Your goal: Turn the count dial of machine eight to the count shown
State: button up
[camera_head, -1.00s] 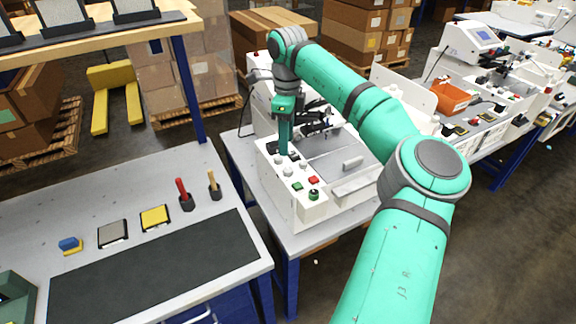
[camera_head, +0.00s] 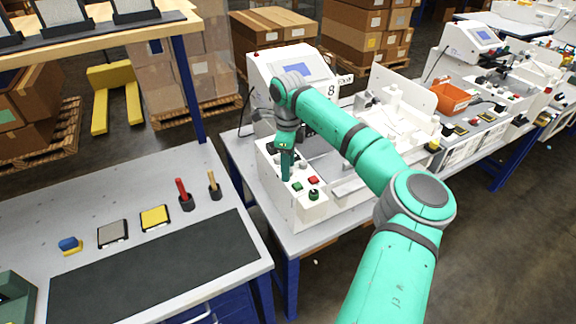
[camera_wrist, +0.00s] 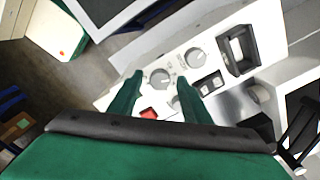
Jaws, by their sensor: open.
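Machine eight (camera_head: 262,75) is a white plotter with a blue screen and a sign with the number 8 (camera_head: 331,90). Its control panel carries a red button (camera_head: 313,180), a green button (camera_head: 297,186) and small knobs. My gripper (camera_head: 287,177) points down over this panel. In the wrist view, my gripper (camera_wrist: 160,77) is open, with a round grey dial (camera_wrist: 160,78) showing between its fingertips; contact cannot be told. A second grey dial (camera_wrist: 195,57) is just right of it. The dials' marks are too small to read, and which one is the count dial cannot be told.
In the wrist view, a red button (camera_wrist: 148,113) lies near the left finger and a raised black switch (camera_wrist: 237,50) stands to the right. A grey workbench (camera_head: 100,180) is at the left in the head view. More machines (camera_head: 470,90) stand at the right.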

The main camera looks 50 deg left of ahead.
jog(key=c, duration=1)
jog(key=shift+c, duration=0.2)
jog(key=shift+m, duration=0.3)
jog(key=m, duration=0.3)
jog(key=shift+a+m, duration=0.1)
jog(key=shift+m, duration=1.9)
jog(key=shift+s, duration=0.1)
jog(key=shift+r, duration=0.1)
jog(key=o, duration=1)
